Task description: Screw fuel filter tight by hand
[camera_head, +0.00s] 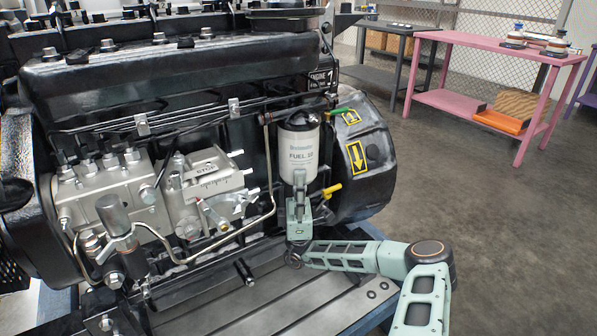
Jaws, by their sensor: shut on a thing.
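The fuel filter (299,152) is a white upright canister marked "FUEL", hanging at the right part of the diesel engine (160,110) under a dark filter head. My gripper (299,186) comes up from below and is shut on the lower part of the filter. Its fingers are partly hidden against the canister, and the filter's threaded top is hidden by the head. I cannot tell how far the filter is screwed in.
A green lever (341,111) sits right of the filter top and a yellow handle (327,191) right of its bottom. Metal fuel lines run left of the filter. A pink table (480,45) stands at the back right. The floor (510,220) on the right is clear.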

